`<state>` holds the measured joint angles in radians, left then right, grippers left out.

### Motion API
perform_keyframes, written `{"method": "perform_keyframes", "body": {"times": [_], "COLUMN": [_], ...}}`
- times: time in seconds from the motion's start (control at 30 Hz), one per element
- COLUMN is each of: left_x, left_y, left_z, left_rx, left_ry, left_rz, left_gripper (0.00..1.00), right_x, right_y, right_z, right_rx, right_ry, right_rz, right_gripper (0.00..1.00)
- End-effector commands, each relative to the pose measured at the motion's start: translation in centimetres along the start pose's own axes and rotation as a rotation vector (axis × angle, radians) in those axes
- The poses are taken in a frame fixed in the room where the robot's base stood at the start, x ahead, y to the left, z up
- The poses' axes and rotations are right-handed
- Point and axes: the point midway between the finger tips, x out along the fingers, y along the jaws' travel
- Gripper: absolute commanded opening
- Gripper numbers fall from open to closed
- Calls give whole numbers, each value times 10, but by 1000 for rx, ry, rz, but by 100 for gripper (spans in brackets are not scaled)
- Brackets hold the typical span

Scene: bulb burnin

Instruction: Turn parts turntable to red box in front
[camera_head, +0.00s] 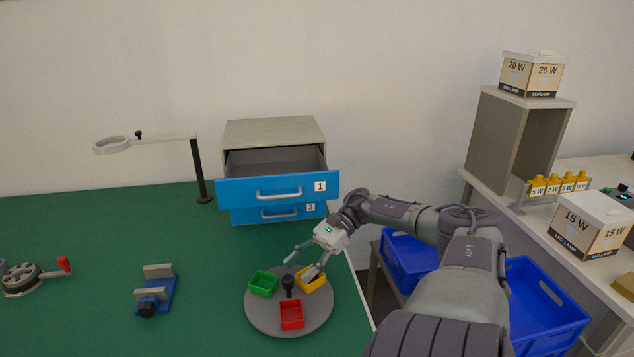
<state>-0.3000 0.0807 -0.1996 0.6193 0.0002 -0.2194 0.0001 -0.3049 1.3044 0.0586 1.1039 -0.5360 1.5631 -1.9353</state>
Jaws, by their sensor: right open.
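The round grey turntable (259,317) lies on the green table near its right front edge. It bears a green box (263,284) at the left, a yellow box (312,278) at the back right and a red box (292,315) at the front. A black knob (288,283) stands up near its middle, among the boxes. My right gripper (297,270) is open above the back of the turntable, with one finger near the yellow box and the other behind the knob. Whether a finger touches anything I cannot tell. My left gripper is out of view.
A drawer cabinet (274,132) with its top blue drawer pulled out stands behind the turntable. A blue vise (155,290) and a ring on a stand (201,170) are to the left. Blue bins (544,310) sit right of the table. The green table's middle is clear.

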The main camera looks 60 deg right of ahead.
Motion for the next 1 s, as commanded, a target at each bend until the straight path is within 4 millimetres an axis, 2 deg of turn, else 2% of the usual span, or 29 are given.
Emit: {"method": "perform_keyframes", "body": {"times": [0.03, 0.2, 0.4, 0.6, 1.0], "left_x": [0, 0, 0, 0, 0], "left_y": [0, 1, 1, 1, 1], "left_z": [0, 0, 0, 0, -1], "left_rx": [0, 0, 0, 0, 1], "left_ry": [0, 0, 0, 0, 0], "left_rz": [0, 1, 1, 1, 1], "left_gripper": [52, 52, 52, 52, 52], "right_x": [-13, -50, -71, -77, -77], "right_y": [-1, -1, -1, 0, 0], "right_z": [0, 1, 1, 0, 0], "right_rx": [0, -2, -3, 0, 0], "right_ry": [2, 0, 0, -1, -1], "right_rz": [-5, -6, -3, 0, 0], "right_gripper": [53, 53, 53, 53, 53]}}
